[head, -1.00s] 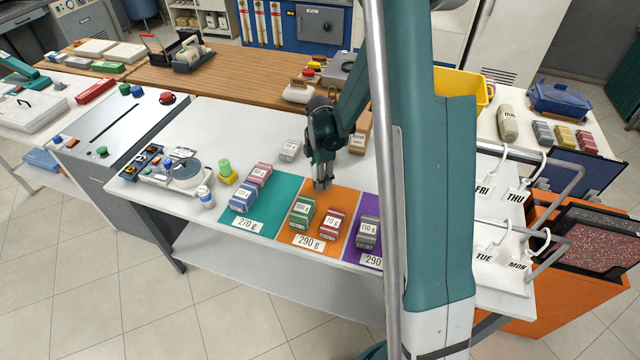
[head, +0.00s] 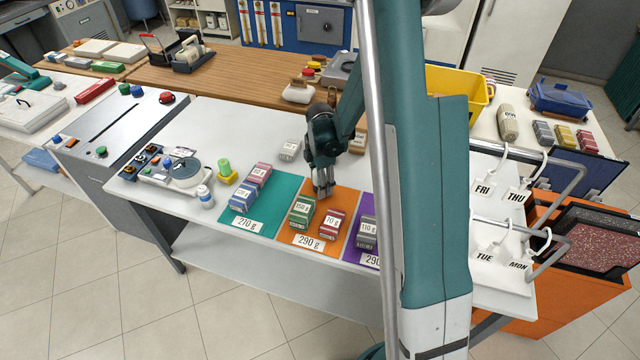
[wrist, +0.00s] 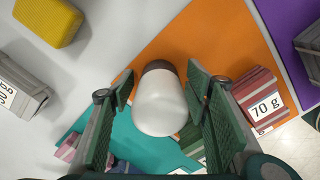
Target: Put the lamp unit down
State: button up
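The lamp unit (wrist: 160,106), a frosted white bulb shape with a dark cap, sits between the finger pads of my gripper (wrist: 161,88) in the wrist view. The pads stand close on both sides, and I take them to be shut on it near their tips. The dark cap is at the far end, over the orange mat (wrist: 210,35). In the head view my gripper (head: 323,192) points down over the rear of the orange mat (head: 345,204), and its fingers hide the lamp unit. I cannot tell whether the lamp unit touches the mat.
A green box (head: 302,212) and a red 70 g box (head: 332,223) stand in front on the orange mat. The teal mat (head: 285,198) lies left and the purple mat (head: 365,205) right. A grey box (head: 290,150) and a tan block (head: 357,142) stand behind.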

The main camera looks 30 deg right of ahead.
jog(key=shift+r, duration=0.1)
jog(key=shift+r+p, duration=0.7)
jog(key=shift+r, duration=5.35)
jog(key=shift+r, duration=0.15)
